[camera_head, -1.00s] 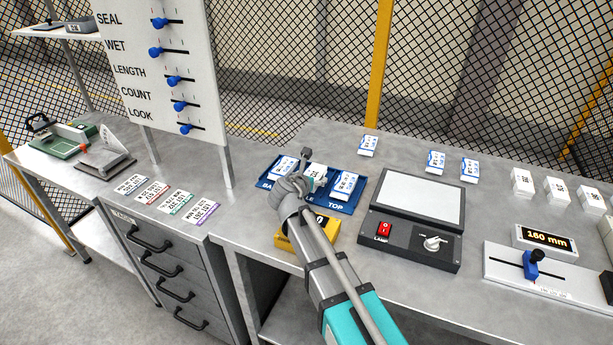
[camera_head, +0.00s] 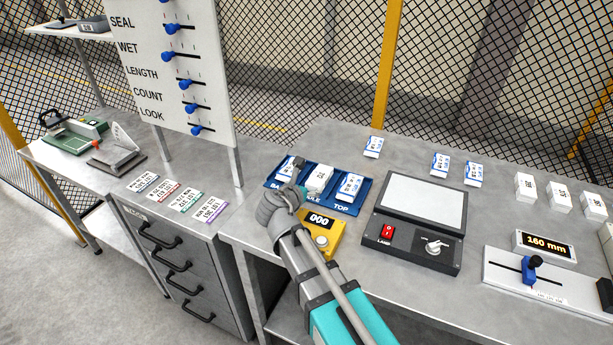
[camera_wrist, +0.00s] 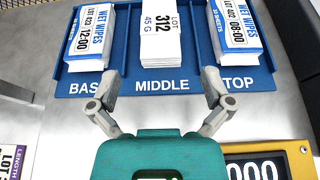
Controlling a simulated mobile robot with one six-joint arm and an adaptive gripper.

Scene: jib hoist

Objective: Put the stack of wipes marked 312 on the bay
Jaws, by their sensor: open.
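The white stack of wipes marked LOT 312, 45 G (camera_wrist: 162,35) lies in the MIDDLE slot of the blue tray (camera_wrist: 165,86); it also shows in the head view (camera_head: 318,179). A wet wipes pack marked LOT 923 (camera_wrist: 88,38) lies in the BASE slot. A pack marked LOT 402 (camera_wrist: 238,35) lies in the TOP slot. My gripper (camera_wrist: 160,88) is open and empty, its fingers spread wide at the tray's front edge, with the 312 stack ahead of them, untouched. In the head view my gripper (camera_head: 297,178) partly hides the BASE side of the tray.
A yellow scale reading 000 (camera_head: 320,225) stands close in front of the tray. A lamp box (camera_head: 416,225) stands to its right. Several packs and white stacks (camera_head: 525,186) stand along the bench's back right. Coloured lot cards (camera_head: 185,201) lie on the left bench.

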